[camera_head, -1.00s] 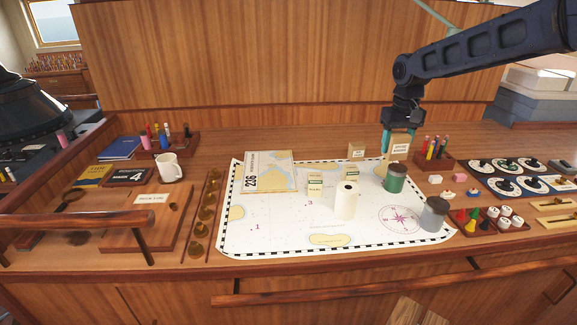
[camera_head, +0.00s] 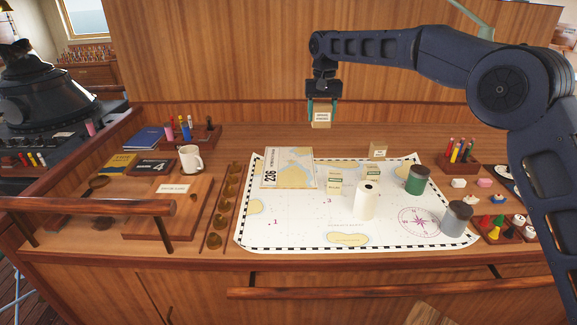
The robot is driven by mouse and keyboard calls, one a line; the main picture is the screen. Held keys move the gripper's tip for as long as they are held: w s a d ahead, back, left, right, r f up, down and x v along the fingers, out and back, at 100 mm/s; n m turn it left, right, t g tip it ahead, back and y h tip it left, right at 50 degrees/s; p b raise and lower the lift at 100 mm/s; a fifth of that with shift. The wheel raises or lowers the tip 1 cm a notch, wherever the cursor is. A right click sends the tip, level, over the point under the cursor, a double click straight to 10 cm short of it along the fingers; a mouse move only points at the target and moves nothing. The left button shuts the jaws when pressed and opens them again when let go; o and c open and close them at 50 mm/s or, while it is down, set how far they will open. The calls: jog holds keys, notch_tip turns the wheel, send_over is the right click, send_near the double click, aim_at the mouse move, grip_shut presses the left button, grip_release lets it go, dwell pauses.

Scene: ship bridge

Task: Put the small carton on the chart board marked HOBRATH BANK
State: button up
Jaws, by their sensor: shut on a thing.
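My gripper (camera_head: 322,103) is shut on a tan carton (camera_head: 321,119) with a pale label and holds it in the air above the back of the desk, behind the charts. The carton's print is too small to read. A similar small carton (camera_head: 377,150) stands at the back edge of the large chart. A flat chart board (camera_head: 288,168) marked 236 lies at the large chart's back left corner. A wooden board (camera_head: 160,212) with a white label lies further left. I cannot read HOBRATH BANK on either.
The large white chart (camera_head: 290,225) carries small labelled cartons (camera_head: 335,183), a white roll (camera_head: 366,203), a green jar (camera_head: 416,180) and a grey-lidded jar (camera_head: 456,218). A mug (camera_head: 191,159) and brass weights (camera_head: 228,192) stand left. The chart's front left is clear.

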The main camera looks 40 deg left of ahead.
jog(key=s+a+f, duration=0.2)
jog(key=s+a, duration=0.5)
jog(key=a, duration=0.1)
notch_tip(320, 180, down, 19)
jog(key=shift+w+a+f, duration=0.1)
jog(key=shift+f, duration=0.1)
jog(key=shift+f, duration=0.1)
dwell(0.3)
jog(key=o, duration=1)
notch_tip(320, 180, up, 12)
jog(key=shift+r, duration=0.15)
